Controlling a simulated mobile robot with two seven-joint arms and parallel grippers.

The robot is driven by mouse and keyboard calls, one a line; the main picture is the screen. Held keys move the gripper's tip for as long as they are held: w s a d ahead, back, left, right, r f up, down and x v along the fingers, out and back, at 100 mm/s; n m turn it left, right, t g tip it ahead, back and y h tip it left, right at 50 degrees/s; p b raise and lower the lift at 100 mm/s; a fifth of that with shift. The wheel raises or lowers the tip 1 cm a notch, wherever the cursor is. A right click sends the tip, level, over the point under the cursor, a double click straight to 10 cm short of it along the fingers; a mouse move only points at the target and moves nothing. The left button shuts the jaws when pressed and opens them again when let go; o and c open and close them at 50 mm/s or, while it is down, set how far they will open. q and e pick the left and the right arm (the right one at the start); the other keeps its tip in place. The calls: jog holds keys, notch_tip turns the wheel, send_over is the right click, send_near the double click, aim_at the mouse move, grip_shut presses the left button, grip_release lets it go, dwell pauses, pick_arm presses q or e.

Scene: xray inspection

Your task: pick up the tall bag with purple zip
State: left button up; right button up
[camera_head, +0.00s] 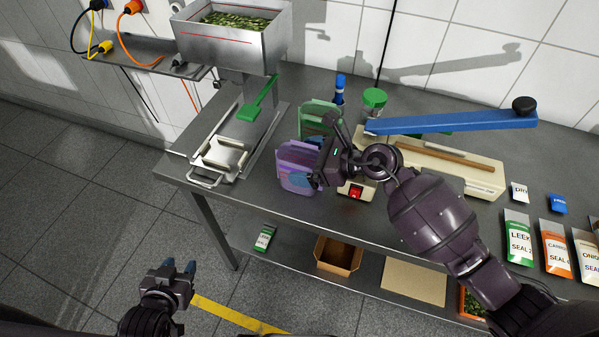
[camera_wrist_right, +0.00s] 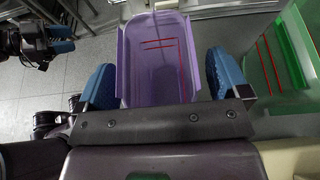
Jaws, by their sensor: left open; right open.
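A purple, see-through, open-topped bag or pouch (camera_head: 297,152) stands on the steel table. In the right wrist view the purple bag (camera_wrist_right: 155,60) shows red lines on its inside; no zip can be made out. My right gripper (camera_head: 315,170) is open, with one blue finger on each side of the bag. I cannot tell whether the fingers touch it. My left gripper (camera_head: 179,267) is open and empty, low at the left, away from the table. It also shows at the upper left of the right wrist view (camera_wrist_right: 48,42).
A similar green pouch (camera_head: 318,121) stands right behind the purple one. A sealer with a raised blue arm (camera_head: 460,122) is to the right. A steel hopper (camera_head: 232,45) and tray (camera_head: 222,155) are at the left.

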jog(key=shift+c, duration=0.3)
jog(key=c, duration=1.1)
jog(key=shift+c, duration=0.3)
jog(key=shift+r, duration=0.1)
